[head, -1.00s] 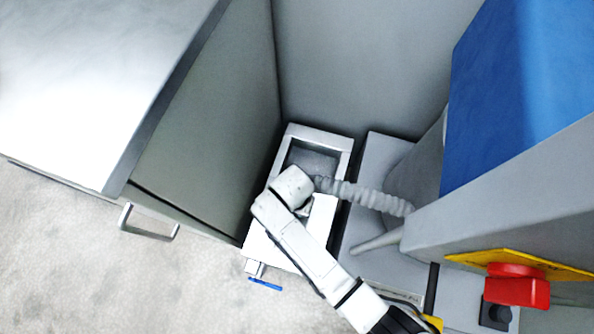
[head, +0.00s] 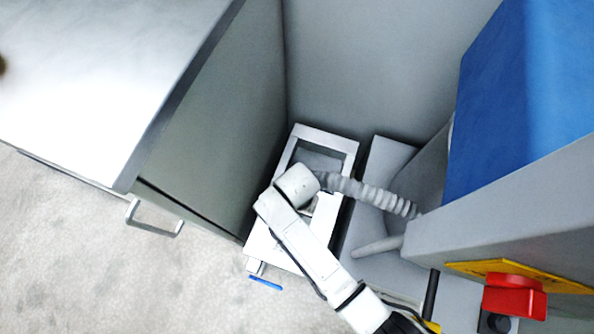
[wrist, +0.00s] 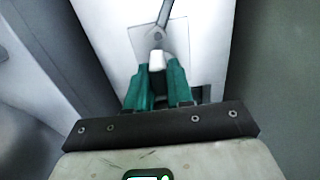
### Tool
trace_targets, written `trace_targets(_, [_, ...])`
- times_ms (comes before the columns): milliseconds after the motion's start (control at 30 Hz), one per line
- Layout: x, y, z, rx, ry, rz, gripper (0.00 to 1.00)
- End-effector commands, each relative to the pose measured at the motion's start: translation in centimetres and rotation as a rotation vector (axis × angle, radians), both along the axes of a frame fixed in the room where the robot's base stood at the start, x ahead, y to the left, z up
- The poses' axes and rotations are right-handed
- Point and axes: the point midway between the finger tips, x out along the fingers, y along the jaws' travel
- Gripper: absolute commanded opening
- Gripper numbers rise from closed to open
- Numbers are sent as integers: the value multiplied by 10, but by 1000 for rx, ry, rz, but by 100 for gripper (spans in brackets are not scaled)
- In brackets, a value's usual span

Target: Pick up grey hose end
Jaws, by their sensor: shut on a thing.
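The ribbed grey hose (head: 368,192) runs from the machine on the right to my wrist in the head view. My wrist hides its far end there. In the wrist view my gripper (wrist: 156,68) has its green fingers closed on a small pale piece, the grey hose end (wrist: 156,60). Most of that end is hidden between the fingers. In the head view my gripper is hidden under my wrist, over a white box with a square opening (head: 352,146).
A metal cabinet (head: 200,130) with a bar handle stands left of the box. The machine has a blue panel (head: 525,90) and a red switch (head: 514,296) at right. A blue lever (head: 265,284) sits low at the box's front. Bare floor lies lower left.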

Motion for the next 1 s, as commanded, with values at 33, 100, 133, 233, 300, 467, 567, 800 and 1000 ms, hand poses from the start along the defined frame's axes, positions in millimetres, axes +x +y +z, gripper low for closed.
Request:
trace_targets(33, [13, -1, 20, 4, -35, -12, 0])
trace_targets(100, [6, -4, 29, 2, -34, -12, 0])
trace_targets(133, [2, -5, 33, 3, -33, -12, 0])
trace_targets(233, [-14, -9, 50, 1, -28, -8, 0])
trace_targets(300, [-27, -13, 65, 0, -26, -6, 0])
trace_targets(467, [-62, -24, 88, -3, -19, -3, 0])
trace_targets(567, [-83, -31, 96, -2, -17, -3, 0])
trace_targets(800, [-117, -41, 110, -3, -18, -2, 0])
trace_targets(1000, [-127, -44, 113, -3, -17, -3, 0])
